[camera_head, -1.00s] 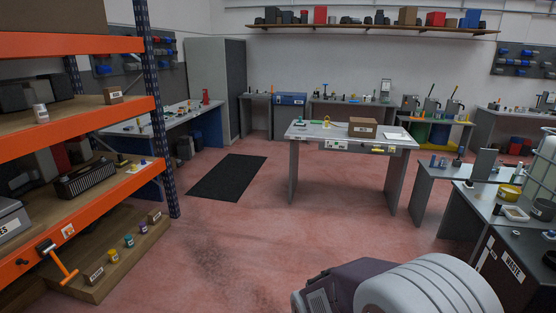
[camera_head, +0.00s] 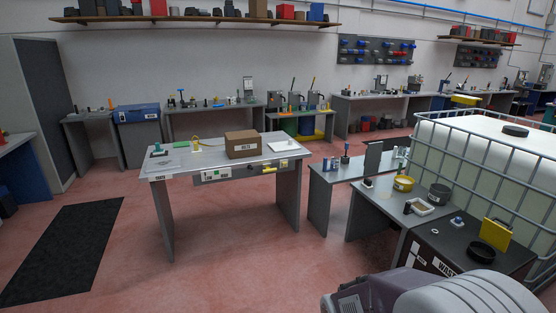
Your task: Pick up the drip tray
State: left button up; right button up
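I cannot tell for sure which thing is the drip tray. A small white shallow tray (camera_head: 422,207) with a dark item at its left end lies on the grey bench at the right. A black round shallow dish (camera_head: 482,258) sits on the dark waste cabinet (camera_head: 425,249) in front of that bench. Neither of my grippers is in view, and both of these things are well away across the floor.
A caged white tank (camera_head: 477,156) rises at the right. The middle table (camera_head: 202,165) carries a cardboard box (camera_head: 242,144). Red floor and a black mat (camera_head: 62,250) lie clear at the left.

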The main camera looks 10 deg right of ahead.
aim_at(418, 206)
jog(key=i+l+z, duration=0.2)
jog(key=i+z, duration=0.75)
jog(key=i, duration=0.3)
jog(key=i+j+z, duration=0.3)
jog(key=i+z, duration=0.2)
jog(key=i+l, duration=0.15)
jog(key=i, duration=0.35)
jog(key=i+l+u, duration=0.1)
jog(key=i, duration=0.35)
jog(key=i+l, duration=0.25)
jog(key=i, duration=0.25)
jog(key=i+l+u, duration=0.45)
jog(key=u, duration=0.3)
jog(key=i+l+u, duration=0.15)
jog(key=l+u, duration=0.2)
jog(key=l, duration=0.1)
